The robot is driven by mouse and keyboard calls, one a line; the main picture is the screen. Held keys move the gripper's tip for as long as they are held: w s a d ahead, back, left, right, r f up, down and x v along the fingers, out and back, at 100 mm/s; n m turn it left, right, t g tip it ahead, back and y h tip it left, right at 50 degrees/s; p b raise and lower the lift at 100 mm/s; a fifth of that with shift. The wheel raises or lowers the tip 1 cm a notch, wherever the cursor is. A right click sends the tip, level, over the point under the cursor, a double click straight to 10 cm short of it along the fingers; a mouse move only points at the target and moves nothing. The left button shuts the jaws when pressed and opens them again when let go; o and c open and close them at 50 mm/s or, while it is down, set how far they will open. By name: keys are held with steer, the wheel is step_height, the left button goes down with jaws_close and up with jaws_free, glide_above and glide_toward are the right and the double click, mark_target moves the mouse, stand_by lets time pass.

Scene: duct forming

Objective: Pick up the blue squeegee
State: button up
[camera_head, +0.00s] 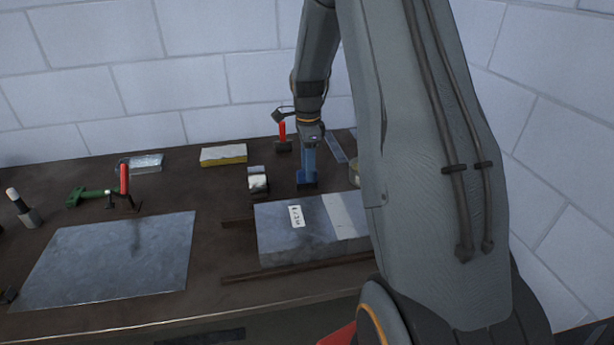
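The blue squeegee (308,167) stands upright at the back of the dark workbench, behind the grey metal block. Its wider blue foot is at the bottom. My gripper (311,139) points down from above, right at the top of the squeegee's handle, and covers the handle's upper end. The fingers are small and dark here, so I cannot tell whether they are closed on the handle or open around it.
A grey metal block (305,235) lies in front of the squeegee between dark rails. A silver tape roll (258,180) stands to its left, and a red-handled tool (283,136) behind. A yellow-white block (223,155) and a sheet metal plate (110,260) lie further left.

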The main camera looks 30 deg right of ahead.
steer(key=shift+a+f+p, duration=0.1)
steer(key=shift+f+p, duration=0.25)
steer(key=shift+f, duration=1)
jaws_close()
steer(key=shift+r, duration=0.1)
step_height(320, 180, up, 10)
steer(key=b, duration=0.3)
